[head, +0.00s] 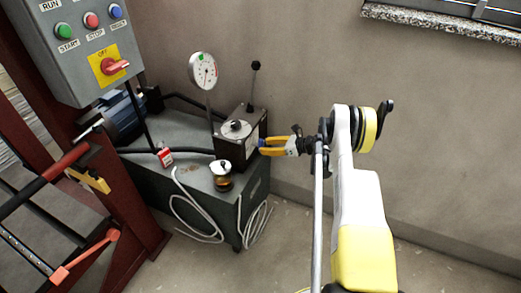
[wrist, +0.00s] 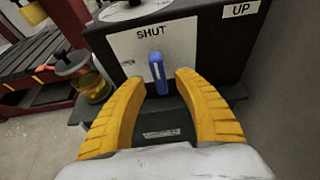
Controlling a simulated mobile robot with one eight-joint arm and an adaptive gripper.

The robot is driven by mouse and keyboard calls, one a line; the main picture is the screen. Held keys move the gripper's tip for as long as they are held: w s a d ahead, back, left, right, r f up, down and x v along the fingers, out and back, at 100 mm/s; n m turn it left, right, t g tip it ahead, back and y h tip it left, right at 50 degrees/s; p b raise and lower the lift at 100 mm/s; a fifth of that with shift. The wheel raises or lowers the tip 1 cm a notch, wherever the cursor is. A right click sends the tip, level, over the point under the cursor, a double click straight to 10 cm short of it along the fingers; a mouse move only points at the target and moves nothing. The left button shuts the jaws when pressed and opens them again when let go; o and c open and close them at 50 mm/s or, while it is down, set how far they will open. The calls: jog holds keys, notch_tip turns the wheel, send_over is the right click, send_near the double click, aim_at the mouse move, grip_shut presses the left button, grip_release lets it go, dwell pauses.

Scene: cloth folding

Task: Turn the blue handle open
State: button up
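The blue handle (wrist: 157,72) is on a light plate (wrist: 180,45) on the front of a dark box, under the word SHUT. It looks nearly upright in the wrist view. My gripper (wrist: 161,79) is open, with one yellow finger on each side of the handle. I cannot tell whether the fingertips touch it. In the head view my gripper (head: 262,147) is at the right side of the dark valve box (head: 232,152), and the handle is not clearly visible there.
The box stands on a grey-green tank (head: 190,135) with a pressure gauge (head: 203,71), a black-knobbed lever (head: 253,85) and an amber jar (head: 221,180). A control panel (head: 85,45) and red frame stand at left. White hoses hang in front. Floor at right is clear.

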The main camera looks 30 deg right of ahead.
jog(key=shift+b+x, duration=0.3)
jog(key=shift+x, duration=1.05)
grip_shut()
jog(key=shift+r, duration=0.1)
